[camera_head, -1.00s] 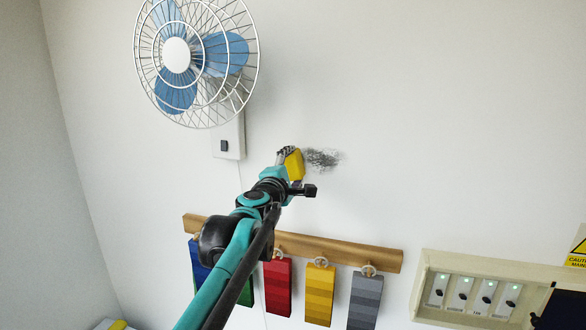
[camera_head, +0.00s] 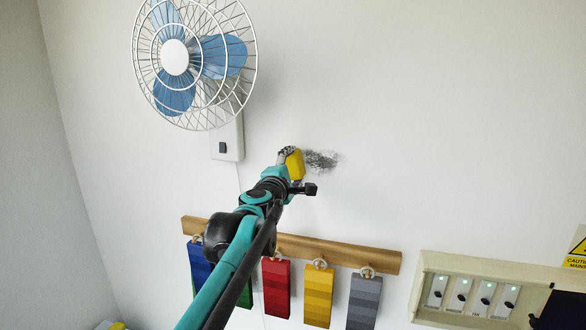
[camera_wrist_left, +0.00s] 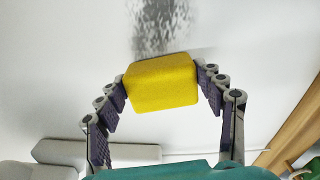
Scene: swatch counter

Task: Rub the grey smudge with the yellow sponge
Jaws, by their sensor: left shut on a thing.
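The grey smudge (camera_head: 322,160) is a mottled dark patch on the white wall, right of the fan. It also shows in the left wrist view (camera_wrist_left: 162,28), just beyond the sponge's far edge. My left gripper (camera_head: 290,158) is shut on the yellow sponge (camera_head: 296,166). In the left wrist view the sponge (camera_wrist_left: 162,83) sits between the two fingers. The sponge is at the smudge's left edge; I cannot tell whether it touches the wall. Part of the smudge may be hidden behind it. My right gripper is not in view.
A caged fan (camera_head: 174,57) is on the wall at upper left, with a switch box (camera_head: 228,138) under it. A wooden rail (camera_head: 330,250) below holds several hanging swatches, one red (camera_head: 277,288). A switch panel (camera_head: 470,292) is at lower right. The wall right of the smudge is clear.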

